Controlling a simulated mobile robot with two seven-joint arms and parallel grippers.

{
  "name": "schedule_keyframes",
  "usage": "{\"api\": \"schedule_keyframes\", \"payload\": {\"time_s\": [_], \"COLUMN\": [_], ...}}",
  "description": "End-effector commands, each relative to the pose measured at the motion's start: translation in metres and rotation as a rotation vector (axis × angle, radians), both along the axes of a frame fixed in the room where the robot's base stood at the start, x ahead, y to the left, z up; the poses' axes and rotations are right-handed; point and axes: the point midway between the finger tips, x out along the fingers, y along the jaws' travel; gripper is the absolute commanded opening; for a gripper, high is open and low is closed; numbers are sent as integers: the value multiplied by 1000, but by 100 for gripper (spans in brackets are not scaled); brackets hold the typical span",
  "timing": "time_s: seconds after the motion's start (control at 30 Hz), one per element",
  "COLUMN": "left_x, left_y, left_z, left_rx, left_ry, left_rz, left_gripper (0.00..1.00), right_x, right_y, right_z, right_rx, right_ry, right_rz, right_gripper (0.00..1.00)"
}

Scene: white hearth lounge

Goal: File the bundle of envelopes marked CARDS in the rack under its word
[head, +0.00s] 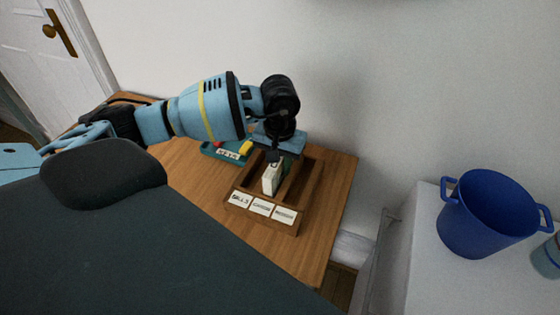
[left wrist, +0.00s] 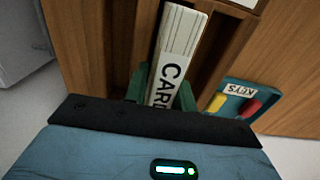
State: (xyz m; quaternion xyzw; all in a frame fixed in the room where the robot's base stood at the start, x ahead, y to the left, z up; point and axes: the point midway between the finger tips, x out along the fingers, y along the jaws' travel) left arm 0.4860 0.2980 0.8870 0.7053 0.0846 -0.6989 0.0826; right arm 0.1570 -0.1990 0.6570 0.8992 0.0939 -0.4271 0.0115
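The bundle of white envelopes (head: 271,180) stands upright at the middle compartment of the wooden rack (head: 232,208). In the left wrist view the bundle (left wrist: 180,35) shows black letters reading "CARD", the rest covered. My left gripper (head: 273,157) is above the rack, its dark green fingers (left wrist: 164,90) against both sides of the bundle. How deep the bundle sits is hard to tell. The rack's front has three labels: the left one (head: 240,199) reads BILLS; the middle one (head: 262,207) and right one (head: 285,215) are too small to read. My right gripper is not visible.
The rack stands on a wooden table (head: 190,185) against a white wall. A teal tray marked KEYS (head: 212,152), with red and yellow items, lies behind it to the left. A blue pot (head: 485,215) stands on a white surface at the right.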

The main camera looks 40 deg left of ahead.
Motion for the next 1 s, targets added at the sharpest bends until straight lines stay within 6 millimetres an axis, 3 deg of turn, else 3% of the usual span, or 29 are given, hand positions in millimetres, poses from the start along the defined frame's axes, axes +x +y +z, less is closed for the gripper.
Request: {"api": "schedule_keyframes", "payload": {"time_s": [0.13, 0.53, 1.0], "left_x": [0, 0, 0], "left_y": [0, 0, 0], "left_z": [-1, 10, 96], "left_rx": [1, 0, 1], "left_ry": [1, -2, -3], "left_rz": [0, 0, -1], "left_gripper": [43, 43, 43], "right_x": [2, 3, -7], "right_y": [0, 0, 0], "right_z": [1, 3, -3], "right_rx": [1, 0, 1], "right_ry": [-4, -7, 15], "right_rz": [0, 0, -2], "right_gripper": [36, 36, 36]}}
